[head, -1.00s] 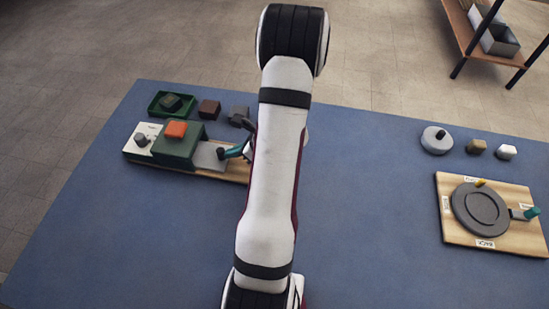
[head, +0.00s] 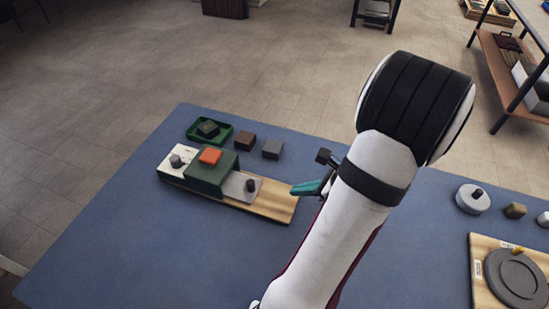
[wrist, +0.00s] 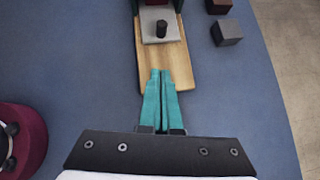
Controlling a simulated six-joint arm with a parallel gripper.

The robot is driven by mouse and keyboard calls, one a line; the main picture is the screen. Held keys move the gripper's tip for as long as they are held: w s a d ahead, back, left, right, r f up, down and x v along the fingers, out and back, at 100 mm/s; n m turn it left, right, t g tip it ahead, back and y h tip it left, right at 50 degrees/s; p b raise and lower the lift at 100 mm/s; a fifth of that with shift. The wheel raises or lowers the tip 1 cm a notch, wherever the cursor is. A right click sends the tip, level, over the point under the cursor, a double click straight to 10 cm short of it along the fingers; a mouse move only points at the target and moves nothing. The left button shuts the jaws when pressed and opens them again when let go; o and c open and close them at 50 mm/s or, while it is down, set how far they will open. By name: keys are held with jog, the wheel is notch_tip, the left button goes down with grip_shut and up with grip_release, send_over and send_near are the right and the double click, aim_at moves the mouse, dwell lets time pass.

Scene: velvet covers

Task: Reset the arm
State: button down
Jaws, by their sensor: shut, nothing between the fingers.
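My gripper (head: 306,188) has teal fingers and shows to the left of my white arm in the head view. In the wrist view its two fingers (wrist: 161,75) lie together with nothing between them, above the bare end of a wooden board (wrist: 180,65). The board (head: 272,203) carries a green block (head: 205,175) with an orange block (head: 210,156) on top. A grey plate (head: 236,186) with a dark knob (head: 250,185) sits at the green block's right side. The fingers appear apart from the knob.
Behind the board are a green tray (head: 222,137) holding a dark block, a brown block (head: 245,140) and a grey block (head: 273,148). At the right are a round grey weight (head: 470,202) and a board with a turntable (head: 518,278). The blue table's front left is clear.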

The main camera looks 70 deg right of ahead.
jog(key=w+a+r+n+g+y, duration=0.1)
jog(key=w+a+r+n+y, duration=0.2)
jog(key=w+a+n, duration=0.35)
jog(key=w+a+r+n+g+y, duration=0.1)
jog(key=w+a+r+n+y, duration=0.2)
jog(key=w+a+n, duration=0.35)
jog(key=s+a+r+n+g+h, duration=0.1)
jog(key=s+a+r+n+g, duration=0.1)
jog(key=a+n, duration=0.8)
jog(key=s+a+r+n+g+h, duration=0.1)
jog(key=s+a+r+n+g, duration=0.1)
jog(key=a+n+g, duration=0.3)
jog(key=s+a+n, duration=0.1)
jog(key=a+n, duration=0.3)
jog(key=a, duration=0.3)
jog(key=shift+s+a+r+n, duration=0.2)
jog(key=shift+s+a+n, duration=0.1)
jog(key=shift+s+n, duration=0.1)
jog(key=c, duration=1.5)
grip_release()
jog(key=shift+c, duration=0.2)
